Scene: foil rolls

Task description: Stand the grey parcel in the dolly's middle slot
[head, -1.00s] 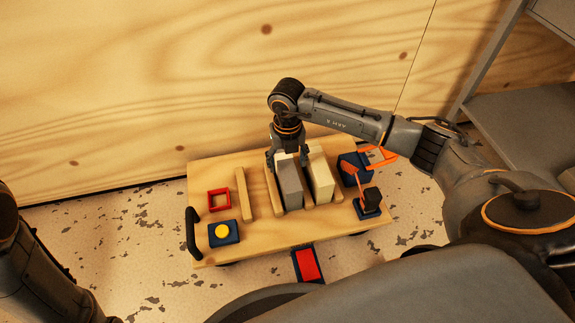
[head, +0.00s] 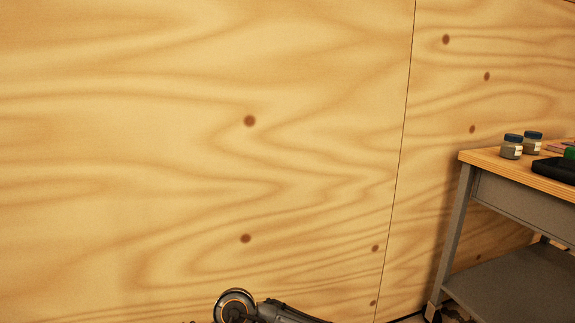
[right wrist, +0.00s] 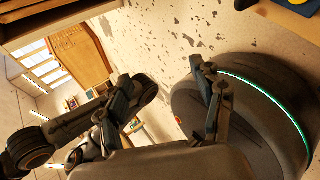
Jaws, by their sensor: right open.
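Neither the grey parcel nor the dolly's slots show in the current views. A corner of the wooden dolly (right wrist: 262,12) shows at the top right of the right wrist view, with a blue block with a yellow top on it. My right gripper (right wrist: 165,92) is open and empty, with its two fingers wide apart, over the floor and clear of the dolly. In the head view only a part of my right arm shows at the bottom edge. My left gripper is in neither view.
The head view is mostly a plywood wall (head: 200,160). A workbench (head: 520,185) with jars (head: 512,147) stands at the right. Bare, flaked floor (right wrist: 160,45) lies between the dolly and my round base in the wrist view.

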